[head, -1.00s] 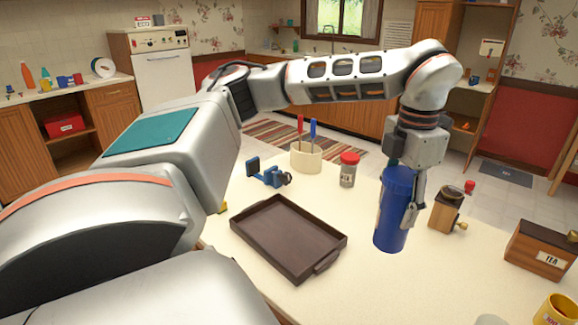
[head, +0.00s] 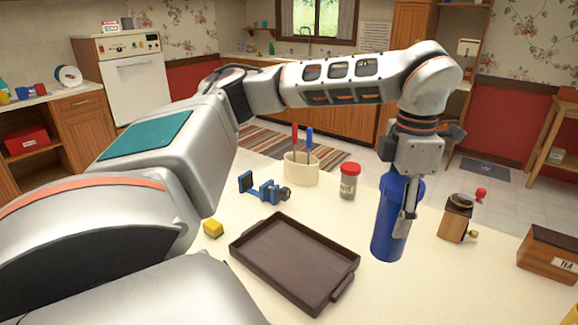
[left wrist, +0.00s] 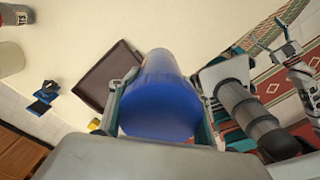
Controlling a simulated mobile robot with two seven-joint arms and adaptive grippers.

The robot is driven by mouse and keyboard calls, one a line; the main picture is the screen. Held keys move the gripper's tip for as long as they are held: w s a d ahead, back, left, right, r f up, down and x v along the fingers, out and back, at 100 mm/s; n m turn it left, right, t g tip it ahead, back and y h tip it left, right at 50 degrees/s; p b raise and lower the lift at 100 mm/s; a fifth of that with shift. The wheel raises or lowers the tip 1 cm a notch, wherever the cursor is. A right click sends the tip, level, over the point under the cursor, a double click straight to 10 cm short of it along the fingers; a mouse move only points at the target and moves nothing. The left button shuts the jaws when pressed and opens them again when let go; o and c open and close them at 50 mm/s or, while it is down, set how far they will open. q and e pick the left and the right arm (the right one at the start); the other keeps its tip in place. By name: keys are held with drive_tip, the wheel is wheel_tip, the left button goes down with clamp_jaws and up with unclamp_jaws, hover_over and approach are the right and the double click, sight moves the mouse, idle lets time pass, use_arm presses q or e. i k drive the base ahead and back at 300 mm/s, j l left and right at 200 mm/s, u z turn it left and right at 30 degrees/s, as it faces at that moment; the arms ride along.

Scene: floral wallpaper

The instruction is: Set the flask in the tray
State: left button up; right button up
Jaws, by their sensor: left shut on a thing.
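The blue flask (head: 387,226) stands upright at the right of the tray in the head view, apart from it. My left gripper (head: 408,212) is shut on the flask, coming down from above; I cannot tell whether the flask's base touches the counter. In the left wrist view the flask (left wrist: 160,98) fills the space between the two fingers (left wrist: 160,112). The dark brown tray (head: 262,222) lies empty on the counter; part of it also shows in the left wrist view (left wrist: 103,72).
Behind the tray on the cream counter (head: 445,290) are a blue clamp-like tool (head: 265,189), a holder (head: 301,170) with red and blue handles and a red-lidded jar (head: 348,183). A grinder (head: 456,219) and a tea box (head: 549,252) stand right. A yellow block (head: 213,228) lies left.

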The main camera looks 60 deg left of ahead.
sight(294, 270)
drive_tip(key=k+j+z, duration=0.1)
drive_tip(key=j, duration=0.35)
drive_tip(key=k+j+z, duration=0.1)
drive_tip(key=j, duration=0.3)
drive_tip(key=k+j+z, duration=0.1)
drive_tip(key=j, duration=0.35)
drive_tip(key=k+j+z, duration=0.1)
drive_tip(key=j, duration=0.3)
